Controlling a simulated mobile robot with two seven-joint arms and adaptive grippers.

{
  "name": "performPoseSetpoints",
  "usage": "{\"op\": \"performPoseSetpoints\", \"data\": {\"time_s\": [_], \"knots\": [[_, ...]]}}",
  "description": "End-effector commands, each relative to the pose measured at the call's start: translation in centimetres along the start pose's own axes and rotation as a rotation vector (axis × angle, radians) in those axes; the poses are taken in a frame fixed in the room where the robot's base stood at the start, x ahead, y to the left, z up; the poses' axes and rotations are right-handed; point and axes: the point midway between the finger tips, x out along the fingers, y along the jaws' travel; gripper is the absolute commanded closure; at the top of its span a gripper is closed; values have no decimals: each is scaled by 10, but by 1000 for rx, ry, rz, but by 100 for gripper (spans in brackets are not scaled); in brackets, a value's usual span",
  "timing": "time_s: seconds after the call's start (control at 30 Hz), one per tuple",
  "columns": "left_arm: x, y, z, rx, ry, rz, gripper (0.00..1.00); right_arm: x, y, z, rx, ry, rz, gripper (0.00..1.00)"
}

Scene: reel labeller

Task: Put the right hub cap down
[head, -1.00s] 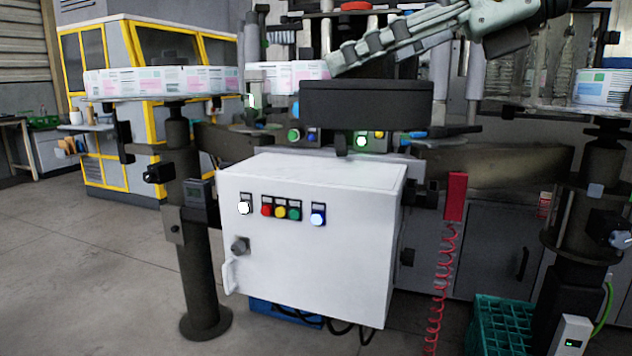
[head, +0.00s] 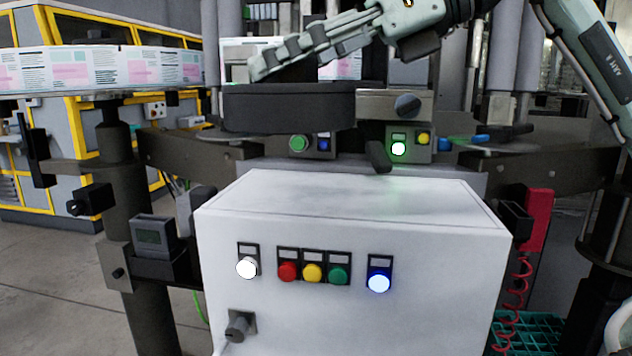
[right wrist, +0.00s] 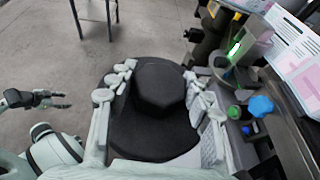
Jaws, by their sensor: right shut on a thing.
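The right hub cap is a black round disc (head: 290,108) with a raised middle, just left of a metal box with a dark knob in the head view. In the right wrist view the hub cap (right wrist: 160,88) fills the middle, its raised part between the fingers. My right gripper (head: 262,68) reaches in from the upper right and is shut on the hub cap. In the right wrist view my right gripper (right wrist: 158,82) has a finger on each side. I cannot tell whether the disc touches anything below. My left gripper (right wrist: 64,99) shows small at left, apparently open and empty.
A white control cabinet (head: 350,215) with coloured buttons stands in front; its flat top is bare. A label reel (head: 100,68) lies at left. Green-lit controls (head: 398,148) sit behind the cabinet. A red holder (head: 537,220) with a coiled hose is at right.

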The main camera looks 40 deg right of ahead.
Motion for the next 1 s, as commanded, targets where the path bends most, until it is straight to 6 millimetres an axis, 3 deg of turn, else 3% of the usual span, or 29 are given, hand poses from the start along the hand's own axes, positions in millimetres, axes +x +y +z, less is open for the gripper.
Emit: {"op": "performPoseSetpoints", "data": {"time_s": [0.17,0.33,0.6,0.83,1.0], "knots": [[2,6,-10,1,46,12,49,9,-13,-7,5,-2,3,91],[2,15,-29,3,132,31,49,32,-48,-22,7,-2,4,91],[0,10,-22,2,94,21,49,62,-97,-41,4,-3,1,91],[2,9,-18,3,80,19,49,70,-108,-50,-1,-3,0,91],[2,24,-47,3,216,51,49,76,-107,-64,0,-2,3,91]]}}
